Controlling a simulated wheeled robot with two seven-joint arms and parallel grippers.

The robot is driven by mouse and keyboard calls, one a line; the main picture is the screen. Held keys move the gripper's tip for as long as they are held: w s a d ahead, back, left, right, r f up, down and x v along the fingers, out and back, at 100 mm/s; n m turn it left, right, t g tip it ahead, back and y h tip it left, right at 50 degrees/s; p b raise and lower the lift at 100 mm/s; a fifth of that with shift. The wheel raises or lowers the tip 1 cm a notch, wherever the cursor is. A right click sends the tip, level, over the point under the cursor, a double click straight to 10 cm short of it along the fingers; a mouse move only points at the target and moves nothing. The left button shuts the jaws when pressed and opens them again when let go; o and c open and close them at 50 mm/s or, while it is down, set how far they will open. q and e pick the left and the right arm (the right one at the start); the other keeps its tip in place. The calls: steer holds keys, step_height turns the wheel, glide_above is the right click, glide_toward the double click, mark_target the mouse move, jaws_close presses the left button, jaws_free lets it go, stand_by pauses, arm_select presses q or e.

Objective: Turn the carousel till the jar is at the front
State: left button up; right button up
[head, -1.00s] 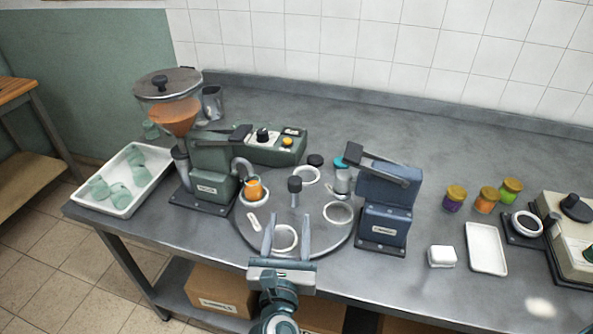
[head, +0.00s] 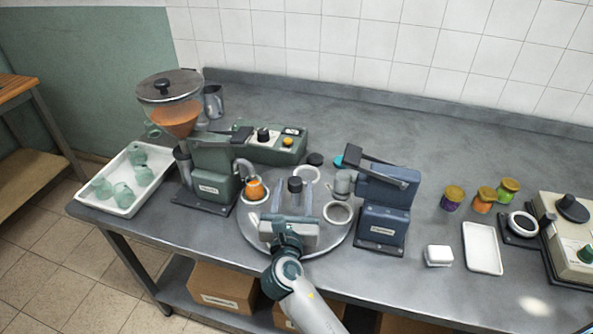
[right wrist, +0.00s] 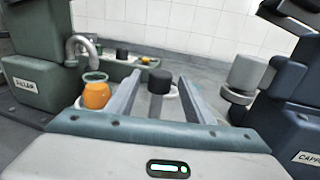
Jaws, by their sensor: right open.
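The carousel (head: 333,238) is a round grey disc with several pale ring seats. A jar with orange contents (head: 256,190) sits in a seat at its left, by the green filling machine's spout; it also shows in the right wrist view (right wrist: 96,95). A black-capped post (head: 295,186) rises from about the middle of the disc. My right gripper (head: 294,195) is open, with one finger on each side of the post, which shows between them in the right wrist view (right wrist: 160,83). I cannot tell whether they touch. The gripper hides the front seat. My left gripper is out of view.
The green filling machine (head: 213,165) stands left of the carousel and the blue capping machine (head: 384,205) close on its right. A white tray with green jars (head: 118,204) is at far left. Several lidded jars (head: 484,200) stand at right.

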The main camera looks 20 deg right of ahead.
mark_target(295, 177)
steer(key=shift+p+x, duration=0.45)
steer(key=shift+x, duration=2.7)
steer(key=shift+c, duration=0.3)
jaws_close()
steer(key=shift+r+y+p, duration=0.2)
steer(key=shift+y+p, duration=0.1)
steer(key=shift+p, duration=0.3)
steer(key=n+y+p, duration=0.1)
steer(key=n+t+y+p, duration=0.1)
steer(key=p, duration=0.1)
steer(key=shift+w+a+r+y, duration=0.15)
steer(key=shift+a+y, duration=0.1)
steer(key=shift+y, duration=0.15)
steer(key=shift+a+n+y+p, duration=0.1)
steer(key=shift+n+y+p, duration=0.4)
steer(key=shift+y, duration=0.1)
steer(key=shift+a+f+n+y+p, duration=0.1)
steer(key=shift+a+n+y+p, duration=0.1)
steer(key=shift+n+y, duration=0.25)
steer(key=shift+a+f+n+y+p, duration=0.15)
steer(key=shift+n+y, duration=0.1)
steer(key=shift+y, duration=0.4)
